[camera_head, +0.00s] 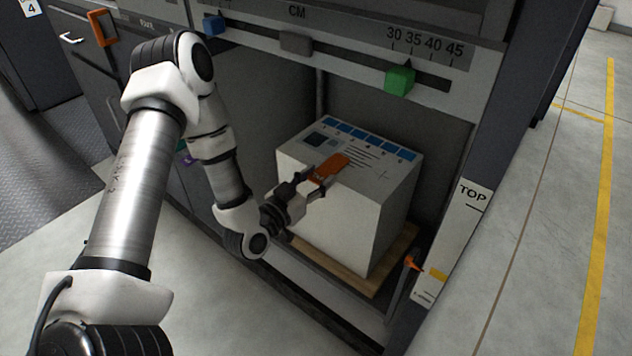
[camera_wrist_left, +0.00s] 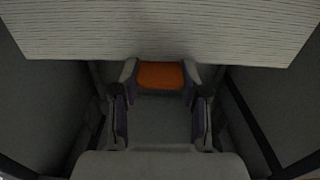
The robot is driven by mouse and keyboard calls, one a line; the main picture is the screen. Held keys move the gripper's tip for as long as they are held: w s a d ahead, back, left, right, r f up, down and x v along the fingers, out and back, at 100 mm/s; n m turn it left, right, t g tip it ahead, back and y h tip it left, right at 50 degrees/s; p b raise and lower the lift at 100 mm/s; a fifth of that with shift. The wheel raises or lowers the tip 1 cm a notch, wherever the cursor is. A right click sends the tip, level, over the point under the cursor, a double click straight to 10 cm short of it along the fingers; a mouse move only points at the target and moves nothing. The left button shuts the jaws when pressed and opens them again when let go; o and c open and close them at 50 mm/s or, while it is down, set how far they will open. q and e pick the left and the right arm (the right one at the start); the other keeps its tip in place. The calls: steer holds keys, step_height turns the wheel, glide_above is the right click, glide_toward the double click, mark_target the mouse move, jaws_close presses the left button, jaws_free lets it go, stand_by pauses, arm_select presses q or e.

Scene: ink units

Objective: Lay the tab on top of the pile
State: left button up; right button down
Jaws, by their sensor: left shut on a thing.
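The orange tab (camera_head: 331,167) is held in my left gripper (camera_head: 317,186), which is shut on it. The tab also shows between the two fingers in the left wrist view (camera_wrist_left: 161,75). The pile (camera_head: 328,217) is a tall white block of sheets with a printed top face, standing inside the machine's open bay. In the head view the tab overlaps the near left part of that top face. I cannot tell whether it touches the sheets. In the wrist view the pile's striped side (camera_wrist_left: 160,30) lies just beyond the tab. My right gripper is not in view.
The pile stands on a wooden board (camera_head: 392,262). Above the bay runs a scale rail with a green slider (camera_head: 399,80), a grey slider (camera_head: 295,42) and a blue slider (camera_head: 214,25). A post marked TOP (camera_head: 462,225) bounds the bay on the right. Open floor lies further right.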

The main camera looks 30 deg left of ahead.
arm_select(q)
steer(key=shift+f, duration=0.15)
steer(key=o, duration=0.8)
steer(key=shift+c, duration=0.2)
